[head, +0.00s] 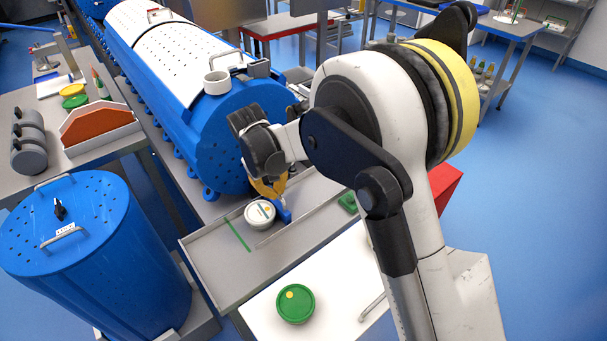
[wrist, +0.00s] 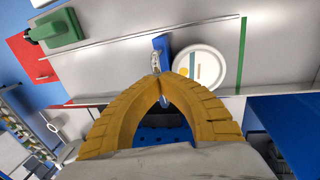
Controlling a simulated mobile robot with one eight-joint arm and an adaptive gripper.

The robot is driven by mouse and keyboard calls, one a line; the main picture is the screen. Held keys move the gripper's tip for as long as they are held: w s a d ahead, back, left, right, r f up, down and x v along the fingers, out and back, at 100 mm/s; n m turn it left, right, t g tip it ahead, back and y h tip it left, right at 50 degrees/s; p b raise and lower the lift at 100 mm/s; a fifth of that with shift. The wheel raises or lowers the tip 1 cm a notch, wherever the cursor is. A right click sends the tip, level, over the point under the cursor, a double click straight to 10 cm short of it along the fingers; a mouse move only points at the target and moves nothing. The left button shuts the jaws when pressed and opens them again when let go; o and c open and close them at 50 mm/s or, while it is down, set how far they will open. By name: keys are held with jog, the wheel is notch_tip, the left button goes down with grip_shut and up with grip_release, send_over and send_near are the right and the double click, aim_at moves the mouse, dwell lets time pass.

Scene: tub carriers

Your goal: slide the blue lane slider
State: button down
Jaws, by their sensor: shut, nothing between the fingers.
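The blue lane slider (head: 284,212) stands in the grey lane in front of the big blue drum, right beside a round white tub (head: 260,213). My gripper (head: 272,192) has its yellow fingers shut and empty, pointing down just behind the slider. In the wrist view, the shut fingertips (wrist: 164,78) lie close to the slider (wrist: 161,46); I cannot tell whether they touch it. The white tub (wrist: 199,68) lies beside the slider there. A green line (head: 238,236) crosses the lane on the tub's far side from the slider. My fingers hide part of the slider.
A thin raised rail (wrist: 150,40) runs along the lane. A green block (head: 348,202) stands at the lane's right end. A green-lidded tub (head: 295,304) stands on the white surface in front. The big blue drum (head: 215,140) rises close behind my gripper.

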jog(key=s+a, duration=0.7)
jog(key=a, duration=0.3)
jog(key=shift+s, duration=0.15)
jog(key=c, duration=1.5)
grip_release()
notch_tip(320, 180, up, 12)
jog(key=s+a, duration=0.1)
jog(key=a, duration=0.1)
jog(key=shift+s+f, duration=0.1)
